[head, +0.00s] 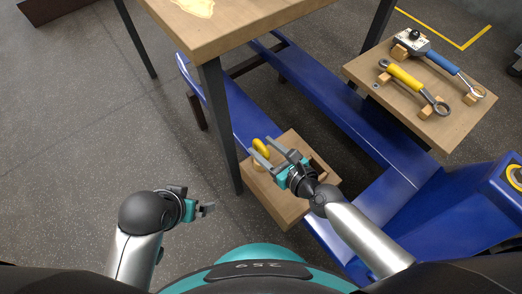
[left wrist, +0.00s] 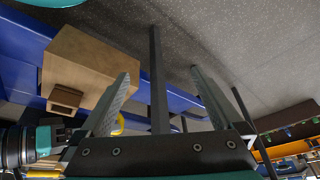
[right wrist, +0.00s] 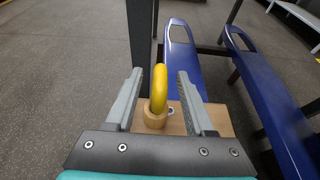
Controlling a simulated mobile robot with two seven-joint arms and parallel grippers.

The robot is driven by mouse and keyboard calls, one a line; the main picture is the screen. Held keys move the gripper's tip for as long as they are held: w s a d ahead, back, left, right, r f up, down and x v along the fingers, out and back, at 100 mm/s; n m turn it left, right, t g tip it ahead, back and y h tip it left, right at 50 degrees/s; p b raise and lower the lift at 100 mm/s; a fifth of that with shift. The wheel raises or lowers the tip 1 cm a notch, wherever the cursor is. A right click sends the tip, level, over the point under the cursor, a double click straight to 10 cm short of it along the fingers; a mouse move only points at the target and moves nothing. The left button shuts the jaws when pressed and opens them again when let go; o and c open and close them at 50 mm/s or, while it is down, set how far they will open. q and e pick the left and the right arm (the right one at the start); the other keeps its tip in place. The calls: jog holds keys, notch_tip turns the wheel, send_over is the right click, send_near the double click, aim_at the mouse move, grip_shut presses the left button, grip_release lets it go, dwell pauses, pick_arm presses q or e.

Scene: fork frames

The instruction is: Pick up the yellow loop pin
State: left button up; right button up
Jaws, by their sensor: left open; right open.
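The yellow loop pin (right wrist: 159,88) stands upright in a round wooden holder (right wrist: 155,116) on a wooden block (head: 288,211). In the right wrist view the loop is between the two open fingers of my right gripper (right wrist: 159,76), with a gap on each side. In the head view the pin (head: 260,144) shows at the fingertips of my right gripper (head: 260,147). My left gripper (head: 209,209) is open and empty, left of the block and apart from it. A yellow bit (left wrist: 118,125), likely the pin, shows behind a left finger in the left wrist view.
A blue metal frame (head: 330,120) runs under and behind the block. A wooden table (head: 225,28) with a dark leg (head: 218,125) stands close behind. A wooden board (head: 455,130) at right holds a yellow wrench (head: 408,80) and a blue-handled tool (head: 445,63). Grey floor at left is clear.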

jog(key=shift+x, duration=0.95)
jog(key=shift+s, duration=0.1)
grip_shut()
